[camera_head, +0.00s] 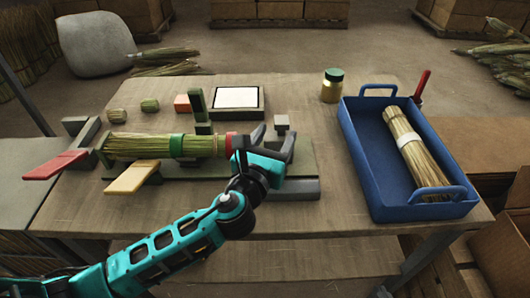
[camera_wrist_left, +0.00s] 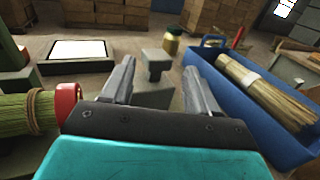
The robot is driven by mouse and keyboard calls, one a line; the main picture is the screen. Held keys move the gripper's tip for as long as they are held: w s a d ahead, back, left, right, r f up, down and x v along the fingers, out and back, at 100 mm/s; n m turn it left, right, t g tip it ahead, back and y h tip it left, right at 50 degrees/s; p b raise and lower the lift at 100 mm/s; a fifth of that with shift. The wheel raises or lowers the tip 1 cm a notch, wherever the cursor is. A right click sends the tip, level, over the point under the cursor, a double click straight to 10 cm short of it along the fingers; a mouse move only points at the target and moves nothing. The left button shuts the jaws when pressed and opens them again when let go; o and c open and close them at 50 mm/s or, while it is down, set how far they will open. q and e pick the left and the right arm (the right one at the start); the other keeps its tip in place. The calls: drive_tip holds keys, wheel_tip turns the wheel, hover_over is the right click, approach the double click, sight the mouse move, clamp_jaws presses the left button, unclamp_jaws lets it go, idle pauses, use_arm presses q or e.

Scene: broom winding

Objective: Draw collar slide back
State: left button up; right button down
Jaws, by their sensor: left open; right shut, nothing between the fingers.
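A bundle of straw (camera_head: 140,146) lies in a green fixture on the table. A green band (camera_head: 176,146) is around it, and a red ring (camera_head: 230,143) sits at its right end. The red ring also shows at the left in the left wrist view (camera_wrist_left: 68,102). I cannot tell for sure which part is the collar slide. A grey block on a post (camera_head: 281,124) stands right of the ring. My left gripper (camera_head: 274,138) is open just right of the ring. In the left wrist view the grey block (camera_wrist_left: 155,68) shows between the fingers. My right gripper is not in view.
A blue tray (camera_head: 361,153) with a tied straw bundle (camera_head: 413,146) stands at the right. A jar (camera_head: 332,86) and a white-topped frame (camera_head: 236,98) stand at the back. Red (camera_head: 55,165) and yellow (camera_head: 132,176) paddles stick out at the left. The front right tabletop is clear.

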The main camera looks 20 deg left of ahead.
use_arm(q)
drive_tip(key=s, duration=0.6)
drive_tip(key=shift+s+a, duration=0.35)
